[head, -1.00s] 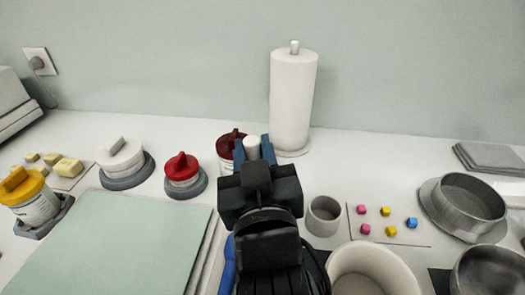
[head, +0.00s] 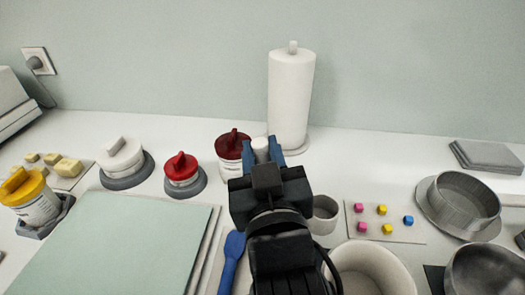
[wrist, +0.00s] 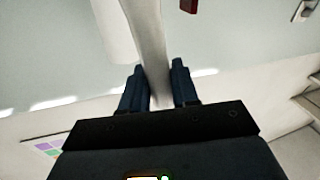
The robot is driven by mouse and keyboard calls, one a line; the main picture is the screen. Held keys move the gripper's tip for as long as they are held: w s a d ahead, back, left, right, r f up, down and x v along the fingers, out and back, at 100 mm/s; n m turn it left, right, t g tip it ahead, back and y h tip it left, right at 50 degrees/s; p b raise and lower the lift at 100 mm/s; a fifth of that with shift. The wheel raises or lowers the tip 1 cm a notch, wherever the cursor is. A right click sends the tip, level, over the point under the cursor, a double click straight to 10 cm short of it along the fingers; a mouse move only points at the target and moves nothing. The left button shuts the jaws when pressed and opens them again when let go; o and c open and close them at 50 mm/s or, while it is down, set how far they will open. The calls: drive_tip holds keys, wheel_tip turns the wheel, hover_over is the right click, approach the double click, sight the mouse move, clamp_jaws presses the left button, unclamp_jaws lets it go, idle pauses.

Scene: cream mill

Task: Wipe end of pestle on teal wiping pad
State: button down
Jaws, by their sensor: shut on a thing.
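My gripper (head: 262,152) is shut on the white pestle (head: 261,147), whose top shows between the blue fingertips. In the wrist view the pestle (wrist: 150,45) runs up from between my gripper's fingers (wrist: 158,88) to the top edge; its far end is cut off there. My arm hides its lower part in the head view. A flat, pale teal pad (head: 120,248) lies at the front left, the only teal pad I see. My gripper is to the right of it and apart from it.
Behind my gripper stand a paper towel roll (head: 291,100) and a dark-red-lidded jar (head: 230,160). A blue-handled tool (head: 231,262) lies between pad and arm. A small grey cup (head: 326,215) and a large cream bowl (head: 372,270) are close on the right.

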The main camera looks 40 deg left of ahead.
drive_tip(key=shift+w+d+p, duration=0.15)
drive_tip(key=shift+d+p, duration=0.05)
drive_tip(key=shift+p, duration=0.3)
idle(0.6)
drive_tip(key=shift+p, duration=0.5)
idle(0.7)
drive_tip(key=shift+r, duration=0.1)
